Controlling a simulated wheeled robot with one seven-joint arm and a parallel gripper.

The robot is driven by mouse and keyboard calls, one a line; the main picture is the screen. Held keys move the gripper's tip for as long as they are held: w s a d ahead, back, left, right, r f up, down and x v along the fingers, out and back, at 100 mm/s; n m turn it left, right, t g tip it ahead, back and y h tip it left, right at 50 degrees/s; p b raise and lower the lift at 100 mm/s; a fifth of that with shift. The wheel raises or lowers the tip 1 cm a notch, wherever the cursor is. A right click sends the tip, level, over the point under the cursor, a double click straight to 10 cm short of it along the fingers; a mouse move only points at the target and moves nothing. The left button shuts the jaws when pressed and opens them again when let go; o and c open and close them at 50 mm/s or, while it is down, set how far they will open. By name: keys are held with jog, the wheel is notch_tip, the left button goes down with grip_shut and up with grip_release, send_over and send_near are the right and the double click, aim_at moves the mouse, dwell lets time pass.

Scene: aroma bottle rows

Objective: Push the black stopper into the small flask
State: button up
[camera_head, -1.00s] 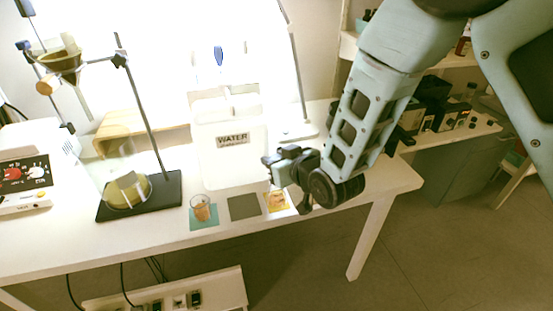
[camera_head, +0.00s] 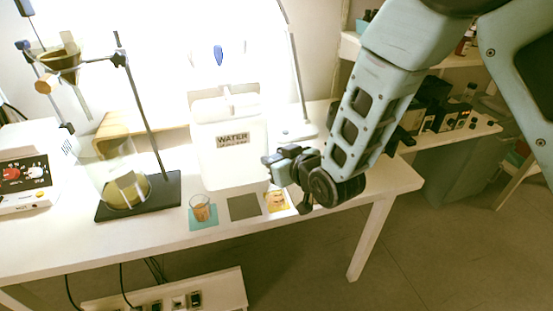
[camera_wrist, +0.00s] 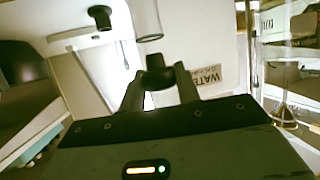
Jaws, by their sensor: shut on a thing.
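My gripper (camera_head: 275,164) is over the right part of the white table, in front of the water container. In the wrist view my gripper (camera_wrist: 158,78) is shut on a small black stopper (camera_wrist: 155,64) between its fingertips. The stopper cannot be told apart from the dark gripper in the head view. A small glass vessel with orange contents (camera_head: 200,209) stands on a teal mat to the left, apart from my gripper. Something orange (camera_head: 277,200) shows on a yellow mat just below my gripper. I cannot tell which of these is the small flask.
A WATER container (camera_head: 231,160) stands close behind my gripper. A grey-brown mat (camera_head: 244,207) lies empty between the other mats. A stand with a black base (camera_head: 165,190) and large flask (camera_head: 127,190) is at the left. A lamp base (camera_head: 297,132) is behind.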

jog(key=shift+f+b, duration=1.5)
jog(key=o, duration=1)
jog(key=shift+o, duration=0.2)
jog(key=p+v, duration=0.6)
jog(key=v, duration=0.6)
jog(key=shift+r+p, duration=0.3)
jog(key=shift+r, duration=0.15)
jog(key=shift+s+r+p, duration=0.1)
jog(key=shift+s+p, duration=0.05)
jog(key=shift+p, duration=1.1)
